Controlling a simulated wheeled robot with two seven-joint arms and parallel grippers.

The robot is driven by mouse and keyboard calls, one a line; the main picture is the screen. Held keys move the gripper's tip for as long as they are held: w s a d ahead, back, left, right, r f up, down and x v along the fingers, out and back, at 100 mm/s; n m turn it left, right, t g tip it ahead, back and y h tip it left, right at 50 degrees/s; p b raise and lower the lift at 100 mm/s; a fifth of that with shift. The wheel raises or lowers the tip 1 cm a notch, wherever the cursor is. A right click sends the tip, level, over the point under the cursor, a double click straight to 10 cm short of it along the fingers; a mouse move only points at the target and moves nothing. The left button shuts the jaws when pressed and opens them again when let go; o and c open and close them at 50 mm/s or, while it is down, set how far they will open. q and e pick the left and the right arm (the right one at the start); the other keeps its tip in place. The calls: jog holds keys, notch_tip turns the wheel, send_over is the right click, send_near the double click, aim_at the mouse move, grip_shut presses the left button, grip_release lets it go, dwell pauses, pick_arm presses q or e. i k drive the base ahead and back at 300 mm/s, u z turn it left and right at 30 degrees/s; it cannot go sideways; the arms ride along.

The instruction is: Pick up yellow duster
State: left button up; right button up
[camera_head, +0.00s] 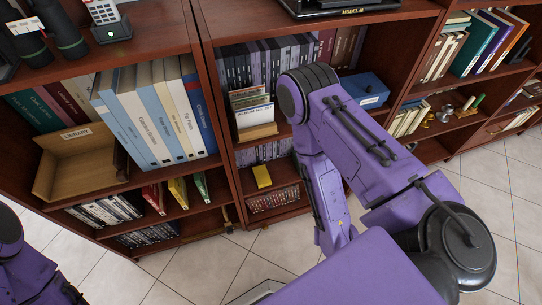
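A small yellow block-like thing (262,176), which looks like the folded yellow duster, lies on a lower shelf of the middle bookcase. It sits left of my purple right arm, apart from it and unobstructed. My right arm fills the centre and right of the view, bending up and then down in front of the middle bookcase; its gripper does not show. Only part of my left arm shows at the lower left edge, and its gripper is out of view.
Dark red-brown bookcases line the back. A wooden tray labelled library (75,164) and books (150,115) fill the left one. A card holder (254,115) stands above the yellow thing; a blue box (366,90) is at right. The tiled floor (200,268) in front looks clear.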

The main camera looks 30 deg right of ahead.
aim_at(261, 174)
jog(key=k, duration=0.2)
jog(key=z, duration=3.25)
jog(key=i, duration=0.85)
jog(key=u, duration=2.4)
jog(key=i, duration=0.5)
